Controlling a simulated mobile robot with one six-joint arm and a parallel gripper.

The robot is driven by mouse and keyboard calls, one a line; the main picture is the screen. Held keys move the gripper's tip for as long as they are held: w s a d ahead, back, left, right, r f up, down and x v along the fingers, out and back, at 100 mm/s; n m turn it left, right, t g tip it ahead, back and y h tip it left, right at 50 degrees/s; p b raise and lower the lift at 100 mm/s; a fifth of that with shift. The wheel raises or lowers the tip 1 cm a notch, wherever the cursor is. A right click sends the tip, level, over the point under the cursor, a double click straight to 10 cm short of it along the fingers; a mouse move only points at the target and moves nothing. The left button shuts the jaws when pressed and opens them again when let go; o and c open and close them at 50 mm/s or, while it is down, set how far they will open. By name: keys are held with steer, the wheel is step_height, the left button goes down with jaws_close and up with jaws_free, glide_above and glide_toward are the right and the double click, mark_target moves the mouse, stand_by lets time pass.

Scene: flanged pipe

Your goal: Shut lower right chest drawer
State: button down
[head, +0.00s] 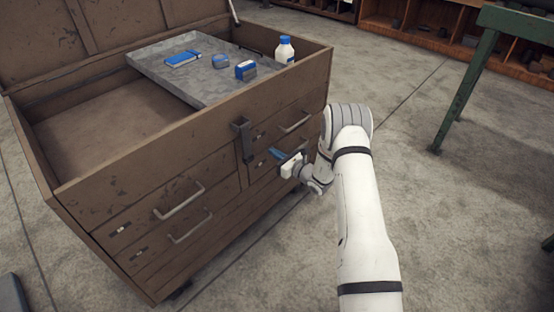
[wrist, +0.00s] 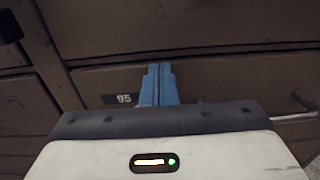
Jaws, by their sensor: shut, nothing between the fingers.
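The brown chest (head: 95,194) stands on the left in the head view with its lid up. The lower right drawer (head: 258,168) is on its front, partly hidden by my gripper. In the wrist view the drawer front (wrist: 225,85) fills the middle, with a "95" label (wrist: 123,99) and a bar handle (wrist: 295,117) at the right. The drawer looks nearly flush; I cannot tell whether a small gap stays. My gripper (head: 277,154) is shut and empty, its blue fingertips (wrist: 157,70) together at the drawer front, left of the handle. Contact is not clear.
The upper right drawer (head: 275,128) is just above, beside a dark latch (head: 243,138). A green table leg (head: 465,95) stands at right. Floor between is clear.

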steer(key=shift+w+a+r, duration=0.15)
steer(key=shift+a+r, duration=0.1)
steer(key=shift+a, duration=0.3)
steer(key=shift+d, duration=0.1)
steer(key=p+v, duration=0.2)
steer(key=v, duration=1.2)
steer(key=shift+d+f+p, duration=0.3)
steer(key=shift+d+p, duration=0.1)
steer(key=shift+d, duration=0.1)
